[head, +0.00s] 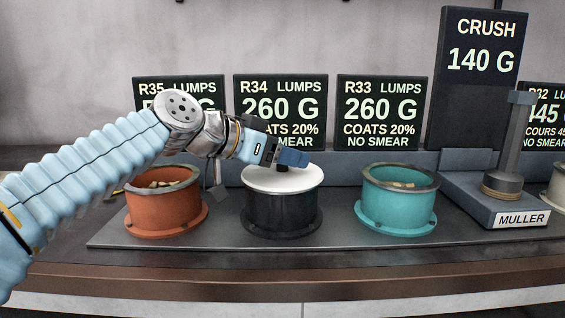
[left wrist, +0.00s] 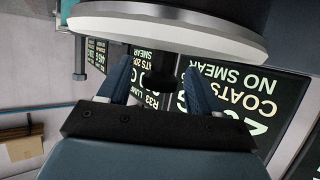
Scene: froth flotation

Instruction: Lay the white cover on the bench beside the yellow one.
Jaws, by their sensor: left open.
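The white cover (head: 272,182) lies flat on top of the black pot (head: 280,212), with a short dark knob (head: 282,168) at its middle. My left gripper (head: 290,159) reaches in from the left, with its blue fingers just over the knob. In the left wrist view the white cover (left wrist: 165,32) fills the top and its knob (left wrist: 166,76) stands between the two open fingers (left wrist: 160,92). The gripper is open; the cover rests on the pot. No yellow cover shows clearly. My right gripper is out of view.
An orange pot (head: 164,210) with lumps stands left and a teal pot (head: 399,209) right, on a dark tray (head: 335,238). The muller stand (head: 495,205) is further right. Sign boards (head: 383,112) stand behind. A bare bench strip (head: 300,262) runs in front.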

